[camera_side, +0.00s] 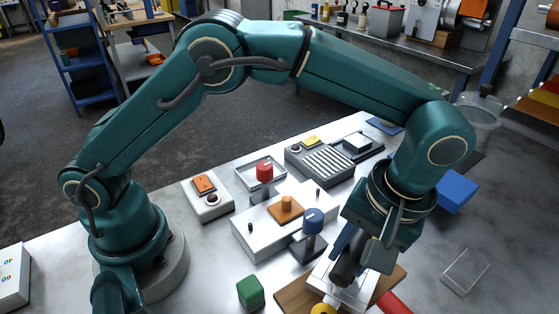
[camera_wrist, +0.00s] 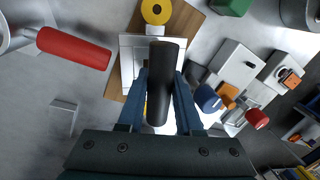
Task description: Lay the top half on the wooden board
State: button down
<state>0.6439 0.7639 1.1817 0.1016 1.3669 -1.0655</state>
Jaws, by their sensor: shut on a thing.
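The top half appears to be a silver square plate (camera_side: 325,286) with an upright black handle (camera_side: 345,268). My gripper (camera_side: 358,252) is shut on the black handle, pointing down. In the wrist view the handle (camera_wrist: 165,75) stands between the blue fingers (camera_wrist: 160,100), and the plate (camera_wrist: 130,58) shows below it. The wooden board (camera_side: 290,298) lies under the plate, and its edges show around the plate in the wrist view (camera_wrist: 188,22). I cannot tell whether the plate touches the board or hangs just above it.
A yellow round part (camera_wrist: 156,11) sits at the board's end. A red cylinder (camera_wrist: 75,48) lies beside the board. A green block (camera_side: 250,292), a blue-knobbed lever (camera_side: 313,222) and a white fixture (camera_side: 262,238) stand to the left. A clear block (camera_side: 465,270) lies at right.

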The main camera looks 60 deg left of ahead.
jog(key=shift+f, duration=0.6)
jog(key=shift+f, duration=0.15)
jog(key=c, duration=0.6)
grip_release()
